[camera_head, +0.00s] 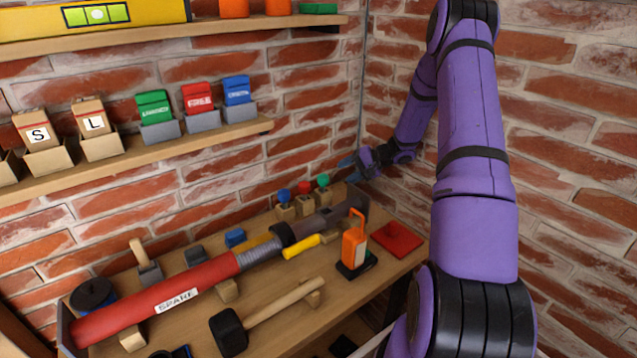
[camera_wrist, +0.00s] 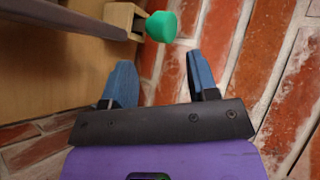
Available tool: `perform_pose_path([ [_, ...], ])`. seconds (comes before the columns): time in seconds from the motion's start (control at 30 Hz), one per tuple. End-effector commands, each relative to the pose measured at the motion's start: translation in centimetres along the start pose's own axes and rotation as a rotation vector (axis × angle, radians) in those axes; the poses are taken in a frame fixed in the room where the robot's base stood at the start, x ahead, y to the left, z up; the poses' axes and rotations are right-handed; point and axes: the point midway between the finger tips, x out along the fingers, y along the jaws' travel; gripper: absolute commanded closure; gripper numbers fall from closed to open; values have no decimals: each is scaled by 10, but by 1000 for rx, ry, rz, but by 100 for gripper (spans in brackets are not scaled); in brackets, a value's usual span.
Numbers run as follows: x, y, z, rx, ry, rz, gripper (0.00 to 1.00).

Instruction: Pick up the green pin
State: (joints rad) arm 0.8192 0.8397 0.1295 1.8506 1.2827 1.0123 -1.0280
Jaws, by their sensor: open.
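The green pin (camera_head: 323,180) has a round green head and stands in a small wooden block at the back right of the workbench. Beside it to the left stand a red pin (camera_head: 304,187) and a blue pin (camera_head: 284,195) in like blocks. In the wrist view the green pin's head (camera_wrist: 161,27) is ahead of my gripper, between the lines of the two fingers. My gripper (camera_wrist: 160,78) is open and empty, its blue fingers apart from the pin. In the head view my gripper (camera_head: 349,166) is just right of the green pin, near the brick wall.
A grey metal bar (camera_head: 325,218) runs close in front of the pin blocks, joined to a long red tube (camera_head: 165,298) marked SPARE. Brick walls close the back and right.

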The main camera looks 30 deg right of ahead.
Motion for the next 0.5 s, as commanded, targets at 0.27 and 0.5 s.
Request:
perform_pose_path([
  [0.27, 24, 0, 0, -1, -1, 0, 46],
  [0.5, 53, 1, 0, 0, -3, 0, 46],
])
